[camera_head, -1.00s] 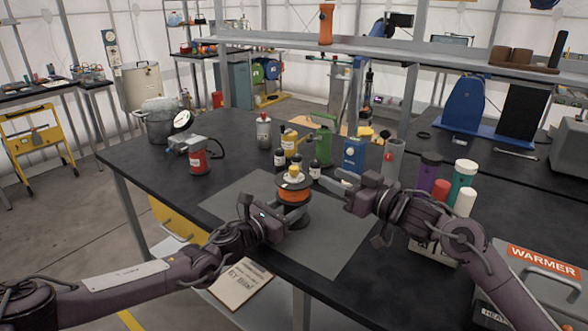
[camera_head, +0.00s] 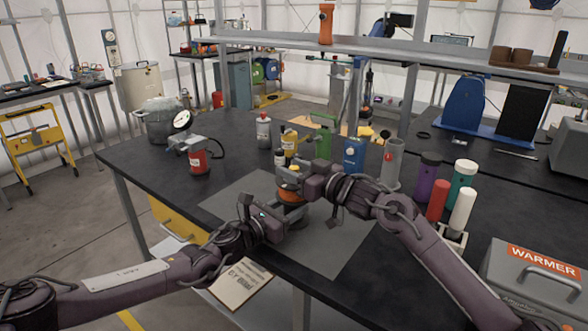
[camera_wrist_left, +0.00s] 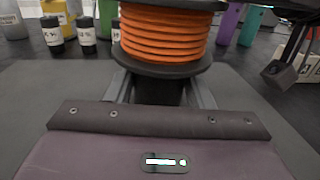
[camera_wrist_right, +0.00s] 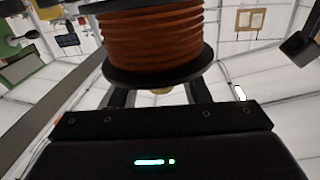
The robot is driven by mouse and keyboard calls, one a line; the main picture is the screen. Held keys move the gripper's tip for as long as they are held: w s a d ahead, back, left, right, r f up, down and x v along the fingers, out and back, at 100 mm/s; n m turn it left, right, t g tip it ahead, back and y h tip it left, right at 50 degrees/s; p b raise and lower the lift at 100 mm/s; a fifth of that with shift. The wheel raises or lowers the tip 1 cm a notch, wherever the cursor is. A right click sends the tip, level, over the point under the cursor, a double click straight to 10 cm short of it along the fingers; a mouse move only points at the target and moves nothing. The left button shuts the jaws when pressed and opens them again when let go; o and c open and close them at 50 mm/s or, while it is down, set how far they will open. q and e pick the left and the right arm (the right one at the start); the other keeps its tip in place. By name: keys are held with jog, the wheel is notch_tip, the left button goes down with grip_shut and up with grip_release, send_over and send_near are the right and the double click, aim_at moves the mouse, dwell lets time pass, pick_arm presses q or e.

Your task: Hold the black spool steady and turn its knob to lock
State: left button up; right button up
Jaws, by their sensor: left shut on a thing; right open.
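The black spool, wound with orange cord (camera_head: 288,196), stands upright over the grey mat. Its black flange (camera_wrist_left: 165,68) shows in the left wrist view. My left gripper (camera_head: 284,219) is shut on the black part under this flange, and its fingers show on both sides of it (camera_wrist_left: 162,92). My right gripper (camera_head: 292,180) is open at the spool's top. In the right wrist view its fingers (camera_wrist_right: 150,95) reach to the other flange (camera_wrist_right: 160,72). The knob is mostly hidden by my right gripper, so I cannot tell whether the fingers touch it.
The grey mat (camera_head: 345,235) lies on the black table. Small bottles (camera_head: 279,157), a green device (camera_head: 322,143) and a blue box (camera_head: 353,155) stand behind the spool. A red canister (camera_head: 200,161) is at left. Purple, red and white cylinders and a warmer (camera_head: 535,268) are at right.

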grip_shut()
jog(key=shift+a+t, duration=0.1)
jog(key=shift+t, duration=0.2)
jog(key=shift+m+t+h, duration=0.8)
jog(key=shift+m+h, duration=0.3)
jog(key=shift+h, duration=0.1)
jog(key=m+t+h, duration=0.2)
jog(key=h, duration=0.1)
jog(key=shift+m+t+h, duration=0.45)
jog(key=shift+m+h, duration=0.8)
jog(key=shift+h, duration=0.5)
jog(key=shift+m+t+h, duration=0.45)
jog(key=shift+m+h, duration=0.8)
jog(key=shift+h, duration=0.8)
